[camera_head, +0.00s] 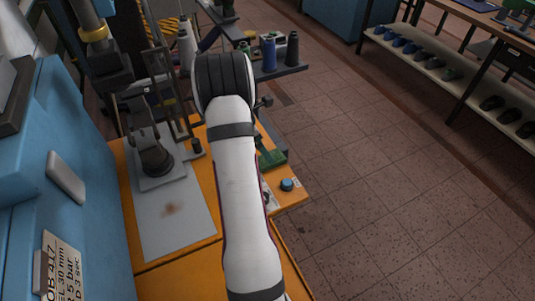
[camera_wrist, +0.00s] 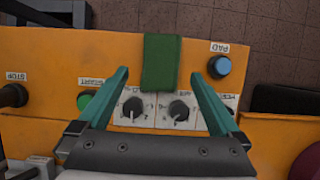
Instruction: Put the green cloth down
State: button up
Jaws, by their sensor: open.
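The green cloth (camera_wrist: 161,62) lies flat on the orange control panel (camera_wrist: 50,50), close to the panel's far edge in the wrist view. It also shows in the head view (camera_head: 271,158), partly hidden behind my white arm. My gripper (camera_wrist: 160,77) is open. Its two teal fingers stand left and right of the cloth, with a clear gap on each side. I cannot tell how high the fingertips are above the panel. In the head view my arm hides the gripper.
Two dark knobs (camera_wrist: 179,110) sit just below the cloth in the wrist view. A blue button (camera_wrist: 219,66) is to its right and a green button (camera_wrist: 85,102) to its left. A press (camera_head: 155,155) stands on a grey plate (camera_head: 180,235) left of my arm.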

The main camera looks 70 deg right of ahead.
jog(key=v, duration=0.6)
jog(key=shift+r, duration=0.15)
